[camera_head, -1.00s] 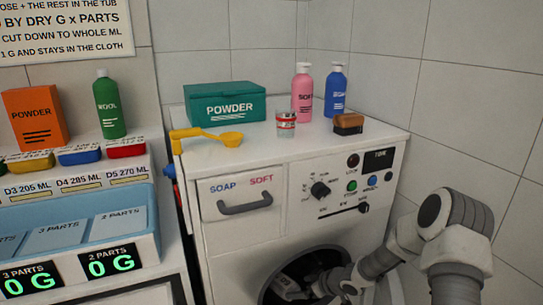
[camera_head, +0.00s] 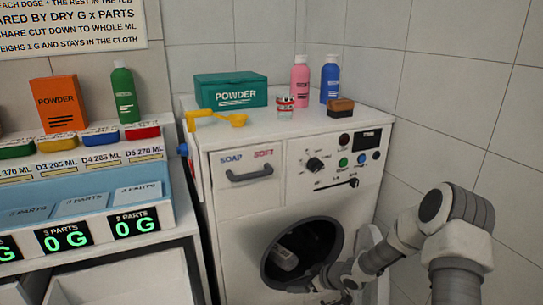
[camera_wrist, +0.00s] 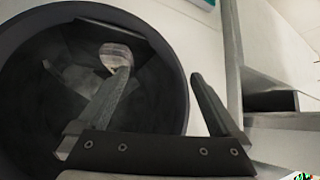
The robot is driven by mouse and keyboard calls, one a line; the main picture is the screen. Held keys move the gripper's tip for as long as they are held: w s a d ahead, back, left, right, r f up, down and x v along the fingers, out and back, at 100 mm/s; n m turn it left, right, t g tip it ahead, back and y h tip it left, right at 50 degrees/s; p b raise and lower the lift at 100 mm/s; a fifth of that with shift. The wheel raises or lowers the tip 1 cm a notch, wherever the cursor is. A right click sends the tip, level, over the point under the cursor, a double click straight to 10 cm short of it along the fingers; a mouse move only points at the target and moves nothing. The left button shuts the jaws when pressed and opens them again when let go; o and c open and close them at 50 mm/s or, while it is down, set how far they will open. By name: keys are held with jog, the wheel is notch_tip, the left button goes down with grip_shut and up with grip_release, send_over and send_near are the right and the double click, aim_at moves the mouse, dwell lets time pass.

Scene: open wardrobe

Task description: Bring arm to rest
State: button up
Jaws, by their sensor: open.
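My gripper (camera_wrist: 157,78) is open at the washing machine's round drum opening (camera_wrist: 35,28). In the head view my gripper (camera_head: 318,284) is small and dark at the lower right rim of the drum opening. Its fingers are apart with nothing seen between them. A pale bundle (camera_head: 285,258) lies inside the dark drum. In the wrist view a pale and brown thing (camera_wrist: 116,52) shows behind the left fingertip, apparently in the drum. My arm reaches in from the lower right.
The machine's door (camera_head: 376,268) stands open beside my arm. On the machine top are a green powder box (camera_head: 230,91), yellow scoop (camera_head: 218,119), glass (camera_head: 286,106), pink bottle (camera_head: 300,84), blue bottle (camera_head: 330,82) and brush (camera_head: 341,107). A tiled wall bounds the right.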

jog(key=s+d+r+m+h, duration=0.1)
jog(key=s+d+r+h, duration=0.15)
jog(key=r, duration=0.65)
jog(key=s+d+r+m+h, duration=0.2)
jog(key=d+r+h, duration=0.15)
jog(key=r, duration=0.45)
jog(key=s+d+r+m+h, duration=0.15)
jog(key=d+r, duration=0.25)
jog(key=r, duration=0.5)
jog(key=s+r+m+h, duration=0.2)
jog(key=s+r, duration=0.7)
jog(key=s, duration=0.4)
jog(key=s+a+r+m+y, duration=0.1)
jog(key=s+a+y, duration=0.15)
jog(key=s, duration=0.55)
jog(key=s+a+r+m+y, duration=0.1)
jog(key=s+a+r+m, duration=0.15)
jog(key=s, duration=0.55)
notch_tip(320, 180, up, 17)
jog(key=n+p, duration=0.1)
jog(key=p, duration=1.7)
jog(key=shift+w+a+g+p, duration=0.2)
jog(key=shift+a+g+p, duration=0.15)
jog(key=shift+g, duration=0.05)
